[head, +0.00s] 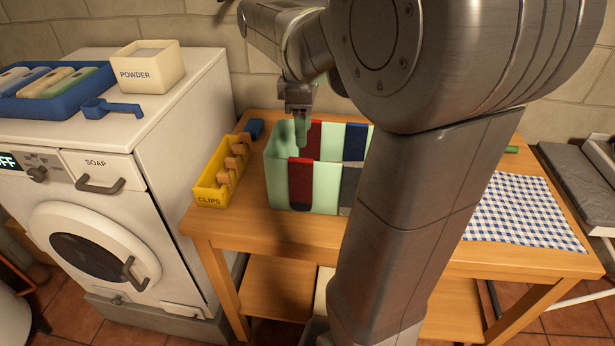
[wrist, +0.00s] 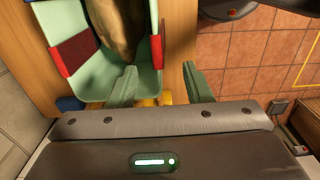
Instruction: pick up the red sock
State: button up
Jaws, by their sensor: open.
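A red sock (head: 301,180) with a dark lower end hangs over the near wall of a pale green bin (head: 325,200) on the wooden table. Its upper part shows on the bin's right wall in the wrist view (wrist: 157,52). A second red piece (head: 315,138) hangs on the far wall; it is at the left in the wrist view (wrist: 76,52). My gripper (head: 301,132) is above the bin's left end. In the wrist view my gripper (wrist: 160,86) is open and empty, its fingers apart on either side of the near wall's line, short of the sock.
A blue piece (head: 356,140) and a grey piece (head: 349,182) also hang on the bin. A brown bundle (wrist: 118,25) lies inside. A yellow clips tray (head: 210,192) and blue object (head: 255,129) stand left. A checked cloth (head: 525,212) covers the right.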

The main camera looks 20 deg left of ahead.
aim_at(303, 159)
notch_tip(303, 159, down, 6)
jog(key=shift+r, duration=0.1)
jog(key=f, duration=0.5)
jog(key=shift+w+a, duration=0.2)
jog(key=shift+w, duration=0.05)
jog(key=shift+c, duration=0.3)
grip_shut()
